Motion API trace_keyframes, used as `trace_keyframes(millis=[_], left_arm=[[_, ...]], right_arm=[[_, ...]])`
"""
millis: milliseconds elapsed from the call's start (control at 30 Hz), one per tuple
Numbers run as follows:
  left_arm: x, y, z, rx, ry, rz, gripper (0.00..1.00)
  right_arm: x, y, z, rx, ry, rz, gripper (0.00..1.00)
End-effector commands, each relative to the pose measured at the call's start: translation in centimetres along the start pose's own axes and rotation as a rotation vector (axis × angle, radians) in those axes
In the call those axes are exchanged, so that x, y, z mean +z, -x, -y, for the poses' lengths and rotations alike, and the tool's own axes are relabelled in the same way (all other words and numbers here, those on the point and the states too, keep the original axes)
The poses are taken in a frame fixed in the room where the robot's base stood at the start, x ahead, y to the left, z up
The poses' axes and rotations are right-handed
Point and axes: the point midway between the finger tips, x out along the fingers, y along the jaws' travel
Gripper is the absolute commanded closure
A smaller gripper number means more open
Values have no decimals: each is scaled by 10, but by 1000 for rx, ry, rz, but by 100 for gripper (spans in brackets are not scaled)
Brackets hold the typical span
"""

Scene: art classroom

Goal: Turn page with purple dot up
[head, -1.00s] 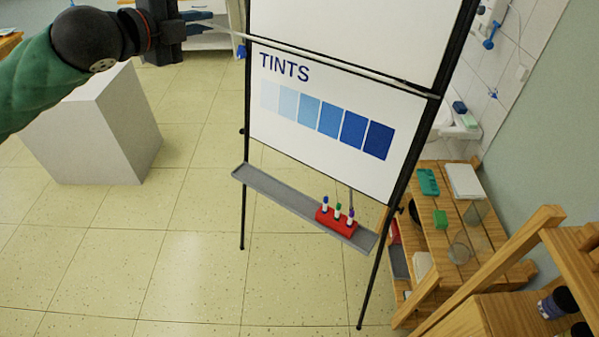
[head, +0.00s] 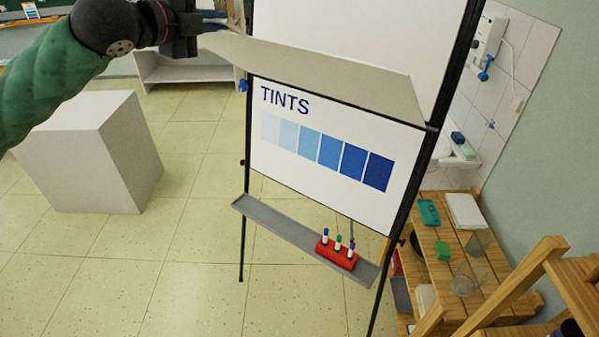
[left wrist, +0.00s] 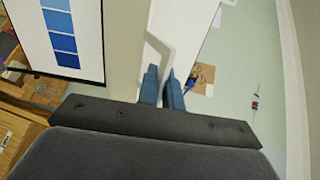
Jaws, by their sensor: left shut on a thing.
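A flip chart stands ahead with a page headed TINTS (head: 318,150) and a row of blue swatches. Above it a turned-up page (head: 330,75) sticks out towards me, its beige-grey underside showing, its far edge along the chart. My left gripper (head: 222,26) is at this page's left corner, shut on it. In the left wrist view the blue fingertips (left wrist: 163,88) are close together at the page, and the TINTS swatches (left wrist: 62,35) show at upper left. No purple dot is visible. My right gripper is not in view.
A grey tray (head: 290,232) below the chart holds a red marker holder (head: 337,255). A white block (head: 95,150) stands at left. A wooden shelf unit (head: 450,255) stands at right. Tiled floor (head: 190,240) between block and chart is open.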

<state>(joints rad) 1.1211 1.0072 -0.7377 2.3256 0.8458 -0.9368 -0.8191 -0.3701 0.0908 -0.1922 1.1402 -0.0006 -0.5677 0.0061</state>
Motion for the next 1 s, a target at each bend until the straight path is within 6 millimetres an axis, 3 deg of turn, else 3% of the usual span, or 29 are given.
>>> trace_keyframes(millis=[200,667,1000], left_arm=[[0,-5,13,-1,0,-1,100],[0,-7,17,-2,0,0,100],[0,-21,37,-2,0,0,100]], right_arm=[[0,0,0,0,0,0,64],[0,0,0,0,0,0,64],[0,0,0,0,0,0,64]])
